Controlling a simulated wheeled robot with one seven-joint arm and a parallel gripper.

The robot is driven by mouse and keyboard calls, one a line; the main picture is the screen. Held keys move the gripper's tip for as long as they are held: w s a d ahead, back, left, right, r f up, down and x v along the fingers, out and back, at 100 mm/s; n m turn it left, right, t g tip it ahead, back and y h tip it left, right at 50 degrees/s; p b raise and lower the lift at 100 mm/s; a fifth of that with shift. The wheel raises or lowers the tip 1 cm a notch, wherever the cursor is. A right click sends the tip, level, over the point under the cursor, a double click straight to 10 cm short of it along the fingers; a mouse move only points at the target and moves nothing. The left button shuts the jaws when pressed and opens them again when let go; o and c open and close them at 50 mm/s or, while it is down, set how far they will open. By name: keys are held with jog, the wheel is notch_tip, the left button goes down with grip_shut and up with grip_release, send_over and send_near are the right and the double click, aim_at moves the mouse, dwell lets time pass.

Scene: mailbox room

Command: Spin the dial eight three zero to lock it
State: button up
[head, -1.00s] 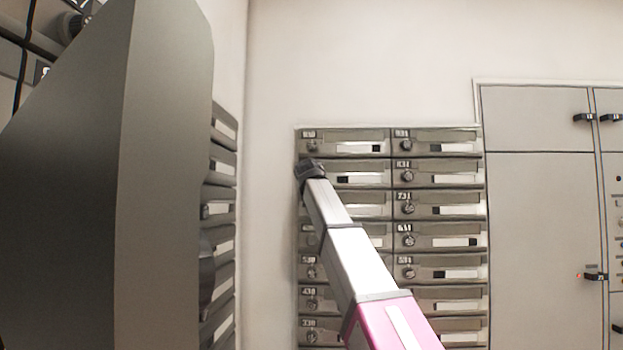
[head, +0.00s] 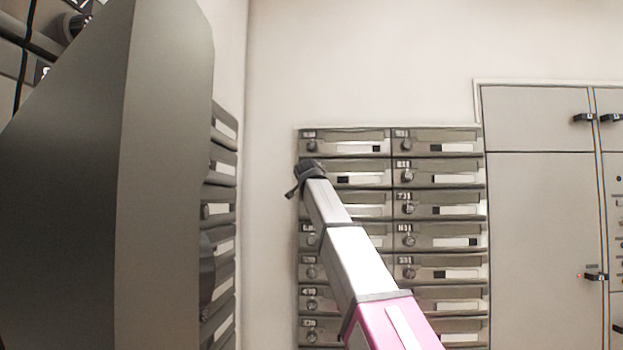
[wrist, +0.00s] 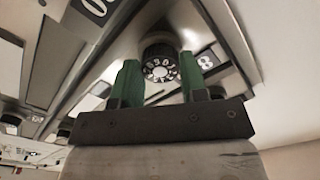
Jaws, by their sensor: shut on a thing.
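In the wrist view, a round black dial (wrist: 160,62) with white digits round its face sits on a grey mailbox door. The green fingers of my gripper (wrist: 158,72) stand one on each side of it, shut on it. The exact digit setting is too small to read surely. In the head view, my gripper (head: 308,172) is at the left column of the mailbox bank (head: 440,144), at the second row from the top. It hides the dial there.
Other mailbox doors with dials and white label strips surround this one, such as the upper right dial (head: 407,146). A grey locker (head: 540,220) stands at the right. A large dark grey panel (head: 165,180) fills the left foreground. Bare wall lies above the boxes.

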dwell(0.4)
jog(key=o, duration=0.9)
jog(key=shift+s, duration=0.1)
jog(key=s, duration=1)
jog(key=shift+s+a, duration=0.2)
jog(key=shift+s, duration=0.1)
